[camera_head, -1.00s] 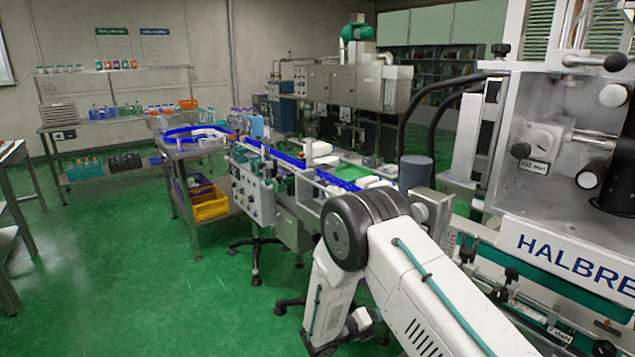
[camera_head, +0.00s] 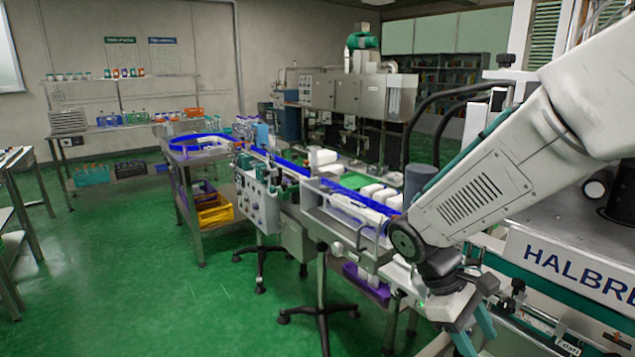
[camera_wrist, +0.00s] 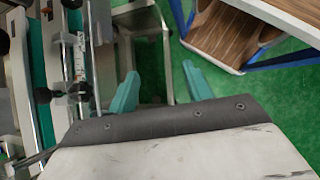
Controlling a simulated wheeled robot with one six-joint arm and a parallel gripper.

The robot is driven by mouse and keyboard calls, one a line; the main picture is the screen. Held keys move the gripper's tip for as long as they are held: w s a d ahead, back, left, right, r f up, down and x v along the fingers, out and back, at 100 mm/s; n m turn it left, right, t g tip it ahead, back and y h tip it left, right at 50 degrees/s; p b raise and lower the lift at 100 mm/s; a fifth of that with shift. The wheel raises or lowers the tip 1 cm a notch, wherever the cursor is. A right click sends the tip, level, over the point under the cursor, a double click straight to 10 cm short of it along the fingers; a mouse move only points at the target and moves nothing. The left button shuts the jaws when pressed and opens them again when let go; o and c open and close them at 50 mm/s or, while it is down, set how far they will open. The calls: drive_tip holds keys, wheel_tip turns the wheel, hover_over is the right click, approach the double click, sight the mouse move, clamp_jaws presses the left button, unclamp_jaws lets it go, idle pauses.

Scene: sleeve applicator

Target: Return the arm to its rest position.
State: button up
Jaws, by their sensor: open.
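My arm reaches in from the right of the head view and bends down at a dark joint. My gripper (camera_head: 476,340) hangs at its end, pointing down beside the front side of the labelling machine (camera_head: 570,262) marked "HALBRE". In the wrist view my gripper (camera_wrist: 160,88) shows two teal fingers spread wide apart. Nothing is between them. Below the fingers are grey metal parts and green floor. The lower ends of the fingers are cut off by the bottom edge of the head view.
The conveyor (camera_head: 335,205) with blue rails and white bottles runs left of my arm. The machine's rail and rods (camera_wrist: 80,60) lie close to the left finger. A wood-grain piece of furniture (camera_wrist: 222,32) stands at upper right. Green floor (camera_head: 130,270) is open at the left.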

drive_tip(key=s+r+m+t+y, duration=0.5)
drive_tip(key=s+r+m, duration=0.3)
drive_tip(key=s+r, duration=0.3)
drive_tip(key=shift+s+t+y, duration=0.3)
drive_tip(key=shift+s+y, duration=0.2)
drive_tip(key=shift+s, duration=0.9)
